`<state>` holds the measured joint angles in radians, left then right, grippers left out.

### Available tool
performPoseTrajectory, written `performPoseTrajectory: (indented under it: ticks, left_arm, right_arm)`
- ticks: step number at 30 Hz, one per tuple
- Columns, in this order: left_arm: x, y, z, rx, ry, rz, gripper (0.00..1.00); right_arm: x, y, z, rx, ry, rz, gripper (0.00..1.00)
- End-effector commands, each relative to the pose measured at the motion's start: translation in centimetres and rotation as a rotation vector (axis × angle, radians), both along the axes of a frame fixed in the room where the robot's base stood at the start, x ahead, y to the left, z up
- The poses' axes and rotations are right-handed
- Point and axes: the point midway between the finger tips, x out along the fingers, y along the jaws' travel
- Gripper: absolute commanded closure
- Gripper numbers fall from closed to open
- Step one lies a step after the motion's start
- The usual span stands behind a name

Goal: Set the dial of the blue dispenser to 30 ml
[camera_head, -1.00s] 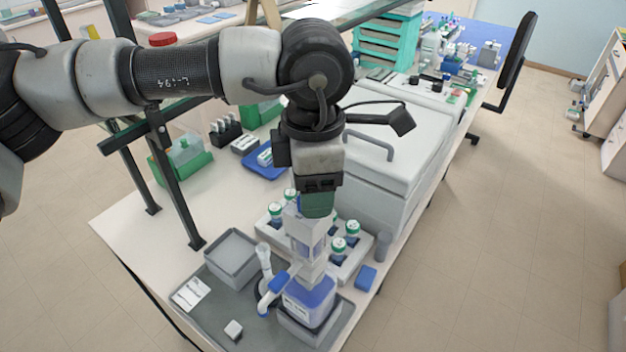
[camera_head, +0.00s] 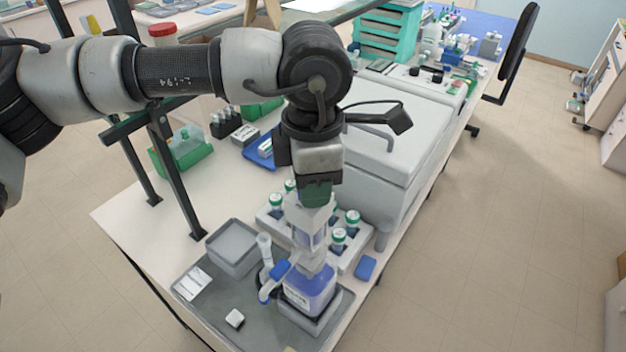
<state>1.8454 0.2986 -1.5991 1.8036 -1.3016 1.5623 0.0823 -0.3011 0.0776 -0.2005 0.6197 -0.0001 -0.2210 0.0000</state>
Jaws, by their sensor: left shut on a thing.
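The blue dispenser (camera_head: 308,283) stands upright on the grey tray (camera_head: 205,322) near the front of the bench. It has a blue-topped bottle, a pale upper body and a blue-tipped spout pointing left. My left gripper (camera_head: 316,204) comes down from above and is shut on the top of the dispenser. The gripper hides that top, and I cannot make out the dial or its setting. My right gripper is not in view.
A white rack (camera_head: 350,262) with several green-capped bottles stands just behind the dispenser. A grey open box (camera_head: 232,245) is to its left. A large white machine (camera_head: 385,170) stands behind to the right.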

Motion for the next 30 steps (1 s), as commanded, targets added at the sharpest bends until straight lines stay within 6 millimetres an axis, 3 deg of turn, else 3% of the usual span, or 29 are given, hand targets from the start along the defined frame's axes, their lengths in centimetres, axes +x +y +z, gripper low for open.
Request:
performPoseTrajectory:
  ticks: [8,18,30]
  left_arm:
    - [0.1,0.0,-0.6,-0.001,-0.004,0.131,0.93]
    - [0.3,0.0,-0.5,-0.002,-0.005,0.416,0.93]
    - [0.4,0.1,-0.1,-0.002,-0.003,0.682,0.93]
  right_arm:
    - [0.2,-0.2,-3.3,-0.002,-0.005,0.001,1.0]
    - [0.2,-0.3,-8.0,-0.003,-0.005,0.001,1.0]
    - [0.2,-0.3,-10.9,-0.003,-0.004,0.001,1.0]
